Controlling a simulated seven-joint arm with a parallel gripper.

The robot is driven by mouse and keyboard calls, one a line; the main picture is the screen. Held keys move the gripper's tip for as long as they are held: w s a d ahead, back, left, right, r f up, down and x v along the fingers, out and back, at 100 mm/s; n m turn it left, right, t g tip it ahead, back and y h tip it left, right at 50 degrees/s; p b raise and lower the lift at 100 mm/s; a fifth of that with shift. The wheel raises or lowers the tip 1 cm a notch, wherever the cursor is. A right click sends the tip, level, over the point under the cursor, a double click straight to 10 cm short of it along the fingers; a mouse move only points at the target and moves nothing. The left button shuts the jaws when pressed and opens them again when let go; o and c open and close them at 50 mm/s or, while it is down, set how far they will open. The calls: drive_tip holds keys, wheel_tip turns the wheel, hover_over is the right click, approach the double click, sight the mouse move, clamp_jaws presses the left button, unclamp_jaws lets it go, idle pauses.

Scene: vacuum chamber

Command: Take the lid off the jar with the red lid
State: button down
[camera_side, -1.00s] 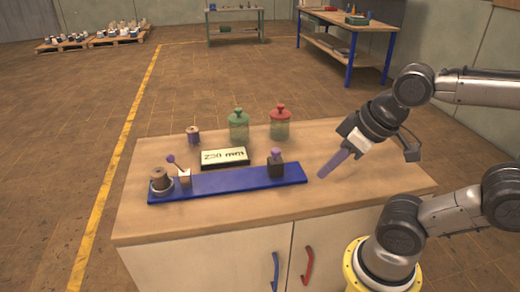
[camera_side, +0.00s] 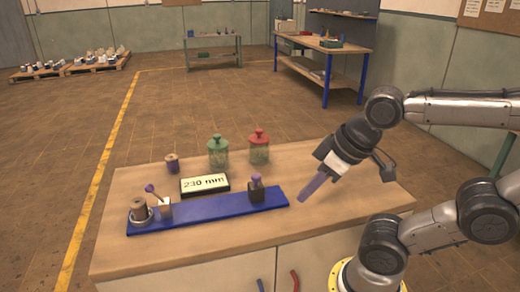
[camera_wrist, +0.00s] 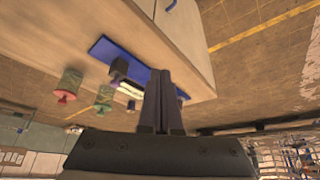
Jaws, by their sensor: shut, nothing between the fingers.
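The jar with the red lid (camera_side: 258,153) stands upright at the back of the workbench, its knobbed lid seated on the greenish glass. It also shows in the wrist view (camera_wrist: 67,85), upside down at the left. A similar jar with a green lid (camera_side: 218,153) stands just left of it in the side view, and it shows in the wrist view (camera_wrist: 103,99). My gripper (camera_side: 303,198) is shut and empty, pointing down and left above the right part of the bench. It is in front and to the right of the red-lidded jar, clear of it.
A blue strip (camera_side: 200,215) along the bench front carries a spool, a small block with a purple-knobbed stick and a dark bottle (camera_side: 256,190). The bench's right side is mostly bare.

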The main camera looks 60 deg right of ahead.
drive_tip(key=c, duration=1.6)
unclamp_jaws()
unclamp_jaws()
